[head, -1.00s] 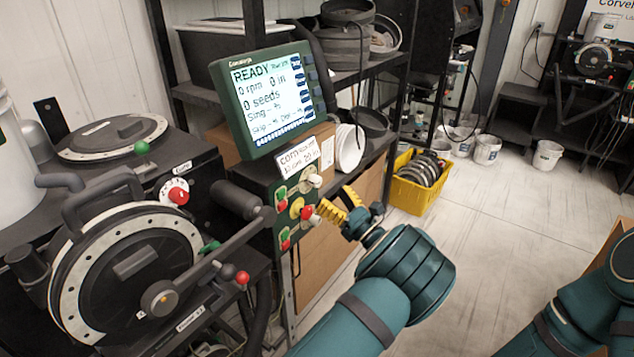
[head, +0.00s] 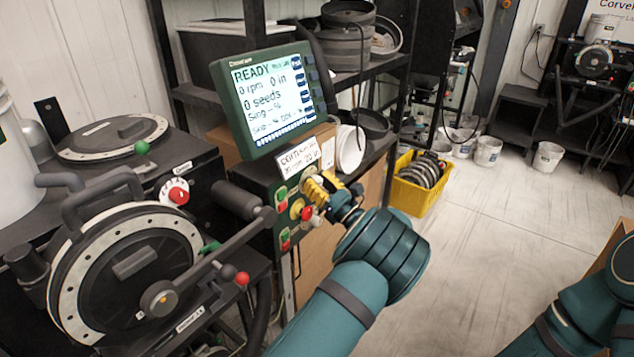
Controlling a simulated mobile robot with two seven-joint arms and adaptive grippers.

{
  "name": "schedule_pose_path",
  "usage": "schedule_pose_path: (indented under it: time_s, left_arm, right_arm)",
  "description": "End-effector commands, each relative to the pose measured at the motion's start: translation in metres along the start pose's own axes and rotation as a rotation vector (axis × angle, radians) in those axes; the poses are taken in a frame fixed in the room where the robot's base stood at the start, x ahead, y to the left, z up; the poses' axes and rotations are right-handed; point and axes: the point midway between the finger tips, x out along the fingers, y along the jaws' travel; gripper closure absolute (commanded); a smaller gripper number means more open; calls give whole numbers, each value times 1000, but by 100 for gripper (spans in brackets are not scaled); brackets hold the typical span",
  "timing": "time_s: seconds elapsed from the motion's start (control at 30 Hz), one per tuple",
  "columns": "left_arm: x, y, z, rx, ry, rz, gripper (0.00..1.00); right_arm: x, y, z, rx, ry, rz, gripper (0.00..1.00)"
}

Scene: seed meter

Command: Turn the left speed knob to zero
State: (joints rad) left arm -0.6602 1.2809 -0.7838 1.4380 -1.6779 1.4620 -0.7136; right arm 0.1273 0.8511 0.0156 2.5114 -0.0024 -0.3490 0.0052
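The control panel (head: 281,222) is a green plate below the green-framed display (head: 262,98). It carries red and green switches at its left edge and a red knob (head: 307,213) with a pale end low on its right. The pale speed knobs in its upper right are mostly hidden by my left gripper (head: 317,188). The gripper's yellow fingers are at that upper knob area. I cannot tell whether they touch a knob or how far apart they are. The knob pointers are too small to read. My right gripper is out of view.
A label card (head: 300,157) sits just above the knobs. The round seed meter (head: 130,265) and its lever (head: 225,255) stand to the left.

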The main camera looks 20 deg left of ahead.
Motion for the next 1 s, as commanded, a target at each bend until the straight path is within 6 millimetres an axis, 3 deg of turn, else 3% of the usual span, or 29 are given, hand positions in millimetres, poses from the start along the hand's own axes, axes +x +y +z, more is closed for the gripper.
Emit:
schedule_pose_path:
  time_s: [0.47,1.0]
  left_arm:
    - [1,-1,0,-41,-7,16,100]
    - [1,0,-1,-422,-41,176,100]
  right_arm:
    - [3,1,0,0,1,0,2]
    - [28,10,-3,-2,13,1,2]
